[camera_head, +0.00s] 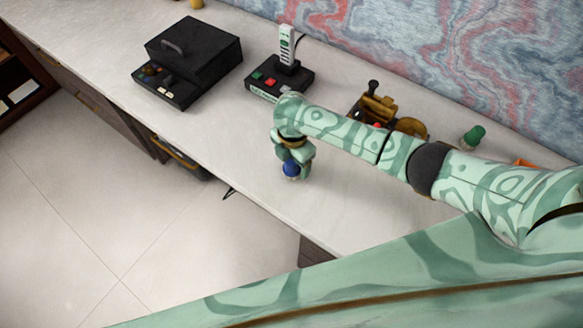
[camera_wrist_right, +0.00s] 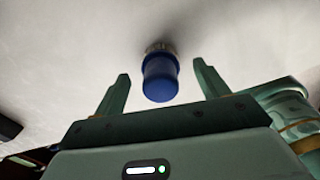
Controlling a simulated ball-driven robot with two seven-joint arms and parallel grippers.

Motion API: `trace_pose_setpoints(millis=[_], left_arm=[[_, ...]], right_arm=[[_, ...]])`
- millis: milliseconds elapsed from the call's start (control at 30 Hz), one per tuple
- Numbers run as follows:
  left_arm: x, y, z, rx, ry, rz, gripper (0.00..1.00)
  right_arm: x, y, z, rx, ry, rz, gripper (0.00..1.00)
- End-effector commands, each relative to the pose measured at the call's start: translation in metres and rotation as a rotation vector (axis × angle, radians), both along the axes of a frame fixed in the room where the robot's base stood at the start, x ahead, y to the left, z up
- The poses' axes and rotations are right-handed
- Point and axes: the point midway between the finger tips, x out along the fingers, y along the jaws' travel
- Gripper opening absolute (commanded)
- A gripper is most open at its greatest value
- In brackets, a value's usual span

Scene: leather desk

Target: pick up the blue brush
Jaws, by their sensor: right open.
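The blue brush (camera_head: 291,169) is on the white desk near its front edge, just at my right gripper. In the right wrist view the brush (camera_wrist_right: 160,78) shows as a rounded blue end with a grey part behind it. My right gripper (camera_wrist_right: 162,85) is open, with one finger on each side of the brush and a visible gap to each. In the head view the right gripper (camera_head: 296,160) is over the brush and hides part of it. My left gripper is not in view.
On the white desk (camera_head: 240,115) stand a black box (camera_head: 195,55), a black device with a white handset (camera_head: 288,48), a brass-coloured object (camera_head: 378,105) and a green-topped item (camera_head: 473,135). A patterned wall borders the back. The desk left of my gripper is clear.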

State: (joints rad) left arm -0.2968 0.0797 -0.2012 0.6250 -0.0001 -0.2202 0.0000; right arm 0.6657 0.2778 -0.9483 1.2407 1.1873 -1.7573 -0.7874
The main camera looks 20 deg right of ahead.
Motion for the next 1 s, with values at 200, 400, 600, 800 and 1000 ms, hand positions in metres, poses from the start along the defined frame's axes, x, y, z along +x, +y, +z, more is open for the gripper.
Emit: trace_pose_setpoints(millis=[200,400,600,800,1000], left_arm=[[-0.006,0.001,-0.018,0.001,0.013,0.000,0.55],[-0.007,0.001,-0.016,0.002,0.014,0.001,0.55],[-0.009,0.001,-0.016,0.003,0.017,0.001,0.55],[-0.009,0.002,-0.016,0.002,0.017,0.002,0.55],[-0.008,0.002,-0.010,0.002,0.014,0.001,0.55]], right_arm=[[0.000,0.000,-0.032,0.000,0.002,0.000,0.74],[0.000,0.000,-0.029,0.000,0.000,0.000,0.65],[0.000,0.000,-0.029,0.000,0.000,0.000,0.24],[0.000,-0.001,-0.029,0.000,0.000,0.000,0.24],[0.000,-0.001,-0.017,0.000,-0.001,0.000,0.24]])
